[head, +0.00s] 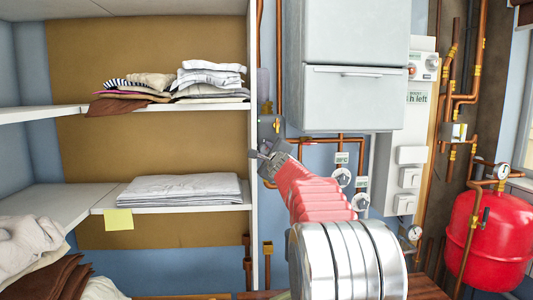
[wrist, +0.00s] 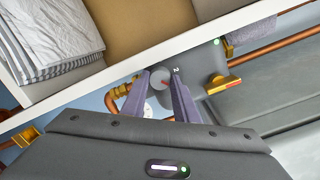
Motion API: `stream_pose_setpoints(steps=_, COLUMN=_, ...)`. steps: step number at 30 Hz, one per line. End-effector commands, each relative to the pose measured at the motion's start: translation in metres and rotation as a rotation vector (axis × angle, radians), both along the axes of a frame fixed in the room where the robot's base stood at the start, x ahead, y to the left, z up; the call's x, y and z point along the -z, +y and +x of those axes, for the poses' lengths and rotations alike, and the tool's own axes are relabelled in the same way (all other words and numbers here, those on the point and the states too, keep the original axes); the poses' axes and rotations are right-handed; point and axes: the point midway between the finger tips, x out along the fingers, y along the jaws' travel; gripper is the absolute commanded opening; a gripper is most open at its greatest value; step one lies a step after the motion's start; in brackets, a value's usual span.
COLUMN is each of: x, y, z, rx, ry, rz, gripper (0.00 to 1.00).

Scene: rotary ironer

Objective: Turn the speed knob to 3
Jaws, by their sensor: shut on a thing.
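In the head view my gripper (head: 266,150) is at the shelf's right upright post, and the knob is hidden or too small to tell there. The other scale figures are not readable.
Shelves with folded linen (head: 180,188) stand left. Copper pipes (wrist: 262,68) and a brass valve with a red-and-yellow handle (wrist: 222,85) run close to the gripper. A grey cabinet (head: 355,95) hangs to the right, and a red tank (head: 490,240) stands at far right.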

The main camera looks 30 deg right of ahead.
Motion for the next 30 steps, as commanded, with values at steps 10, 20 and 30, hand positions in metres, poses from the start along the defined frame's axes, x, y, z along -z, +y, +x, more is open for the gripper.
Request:
stream_pose_setpoints(steps=10, x=0.0034, y=0.0005, z=0.0006, rx=-0.001, ry=-0.015, rz=0.044, gripper=0.04)
stream_pose_setpoints(steps=20, x=0.0052, y=0.0008, z=0.001, rx=-0.001, ry=-0.099, rz=0.218, gripper=0.04)
stream_pose_setpoints(steps=30, x=0.0059, y=0.0007, z=0.0012, rx=0.0, ry=-0.1, rz=0.224, gripper=0.3)
